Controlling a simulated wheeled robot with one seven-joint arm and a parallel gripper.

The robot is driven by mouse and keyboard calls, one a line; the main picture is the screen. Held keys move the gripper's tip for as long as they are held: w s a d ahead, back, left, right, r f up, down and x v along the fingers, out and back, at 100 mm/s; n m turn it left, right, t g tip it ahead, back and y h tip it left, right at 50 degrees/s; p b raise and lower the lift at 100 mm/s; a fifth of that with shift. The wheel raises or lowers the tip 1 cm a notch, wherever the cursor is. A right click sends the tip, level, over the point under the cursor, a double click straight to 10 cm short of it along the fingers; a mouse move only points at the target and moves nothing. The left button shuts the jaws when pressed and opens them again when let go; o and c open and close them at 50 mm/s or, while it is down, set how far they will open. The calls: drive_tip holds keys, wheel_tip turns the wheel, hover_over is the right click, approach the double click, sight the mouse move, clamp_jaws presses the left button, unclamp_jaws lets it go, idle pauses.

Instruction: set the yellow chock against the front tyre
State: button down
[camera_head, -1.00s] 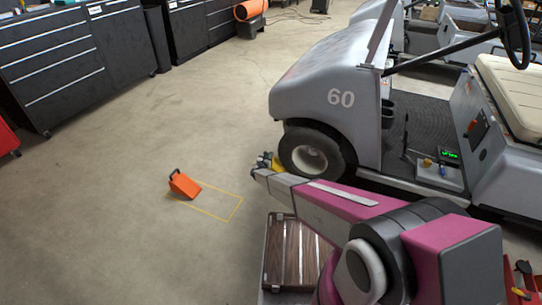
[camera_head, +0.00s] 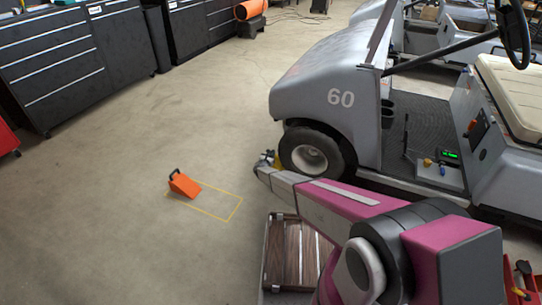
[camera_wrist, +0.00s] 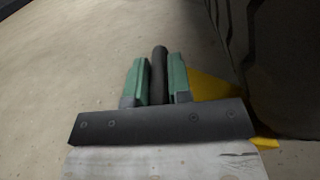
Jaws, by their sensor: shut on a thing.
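The yellow chock (camera_wrist: 212,88) is in my gripper (camera_wrist: 158,78), which is shut on its black handle (camera_wrist: 159,62) between two green finger pads. In the wrist view the dark front tyre (camera_wrist: 293,75) stands just right of the chock. I cannot tell whether chock and tyre touch. In the head view the chock (camera_head: 277,160) shows as a small yellow patch low beside the front tyre (camera_head: 311,153), on its left side. My arm hides most of the chock there, and the gripper's dark body hides part of it in the wrist view.
An orange chock (camera_head: 184,185) lies on the floor at the corner of a yellow outlined rectangle (camera_head: 228,218). The grey cart (camera_head: 322,88) marked 60 stands at the right. Dark tool cabinets (camera_head: 60,65) line the back left.

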drive_tip(key=c, duration=1.1)
unclamp_jaws()
drive_tip(key=shift+f, duration=0.1)
drive_tip(key=shift+o, duration=0.2)
